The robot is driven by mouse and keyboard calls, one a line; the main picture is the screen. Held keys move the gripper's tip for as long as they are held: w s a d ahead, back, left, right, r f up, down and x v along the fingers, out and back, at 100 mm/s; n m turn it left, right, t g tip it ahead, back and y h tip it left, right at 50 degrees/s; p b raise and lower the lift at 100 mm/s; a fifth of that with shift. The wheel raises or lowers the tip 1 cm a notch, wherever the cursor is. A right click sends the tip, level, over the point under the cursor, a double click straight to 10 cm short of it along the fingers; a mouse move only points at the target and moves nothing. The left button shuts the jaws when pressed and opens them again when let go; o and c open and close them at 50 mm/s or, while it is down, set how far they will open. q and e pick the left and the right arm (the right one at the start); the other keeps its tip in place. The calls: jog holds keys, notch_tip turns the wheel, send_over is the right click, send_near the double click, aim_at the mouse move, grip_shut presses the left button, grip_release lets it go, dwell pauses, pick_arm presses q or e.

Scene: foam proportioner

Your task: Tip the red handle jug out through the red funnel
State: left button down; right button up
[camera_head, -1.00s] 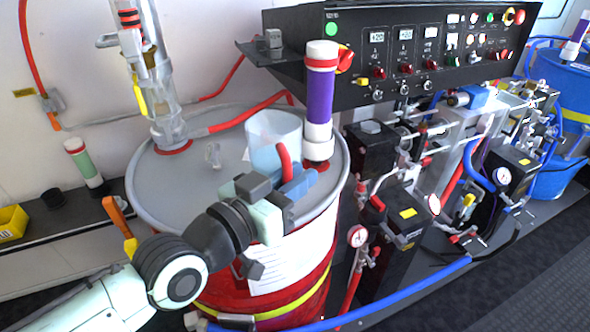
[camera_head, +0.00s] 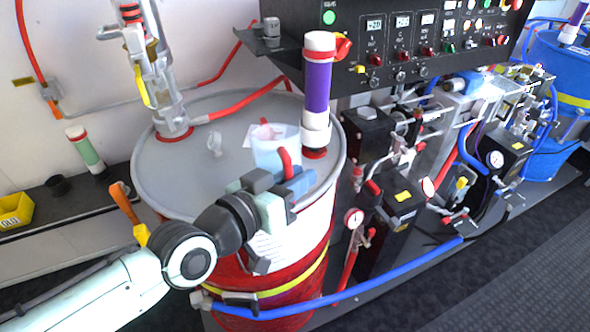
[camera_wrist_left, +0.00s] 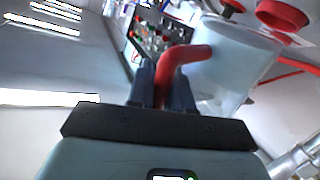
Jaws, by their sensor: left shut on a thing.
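The clear bluish jug (camera_head: 272,150) with a red handle (camera_head: 284,163) is above the right part of the grey drum lid. My left gripper (camera_head: 296,184) is shut on the red handle. In the left wrist view, the dark fingers (camera_wrist_left: 163,88) close on the handle (camera_wrist_left: 180,58), with the jug wall (camera_wrist_left: 228,68) beyond. A round red piece (camera_wrist_left: 284,16) shows past the jug's upper edge there; I cannot tell whether it is the red funnel. A reddish patch shows at the jug's mouth in the head view. The jug's contents cannot be made out. My right gripper is out of view.
The drum lid (camera_head: 190,185) carries a purple and white cylinder (camera_head: 317,85) close right of the jug and a clear pump tube (camera_head: 160,85) at left. A black control panel (camera_head: 400,45) overhangs behind. Pipes and gauges fill the right. The lid's left part is mostly free.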

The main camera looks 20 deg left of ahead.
aim_at(297, 144)
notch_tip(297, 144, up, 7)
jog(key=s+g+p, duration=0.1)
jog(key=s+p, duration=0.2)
jog(key=p, duration=0.5)
pick_arm(q)
jog(key=n+g, duration=0.1)
jog(key=n+g+p, duration=0.1)
jog(key=n+g, duration=0.1)
jog(key=n, duration=0.1)
jog(key=shift+w+a+r+g+h, duration=0.1)
jog(key=shift+w+a+g+h, duration=0.15)
jog(key=shift+w+g+h, duration=0.15)
jog(key=shift+w+a+r+n+g+h+p, duration=0.7)
jog(key=shift+n+p, duration=0.4)
jog(key=shift+p, duration=1.2)
jog(key=shift+w+a+r+n+g+h+p, duration=0.25)
jog(key=shift+w+a+r+n+g+p, duration=0.15)
jog(key=shift+w+a+r+g+p, duration=0.15)
jog(key=shift+w+a+r+n+g+h+p, duration=0.25)
jog(key=shift+w+a+r+n+g+p, duration=0.15)
jog(key=shift+w, duration=0.25)
jog(key=shift+w+a+r+n+g+h+p, duration=0.45)
jog(key=shift+w+a+n+g+p, duration=0.3)
jog(key=shift+w+a+p, duration=0.2)
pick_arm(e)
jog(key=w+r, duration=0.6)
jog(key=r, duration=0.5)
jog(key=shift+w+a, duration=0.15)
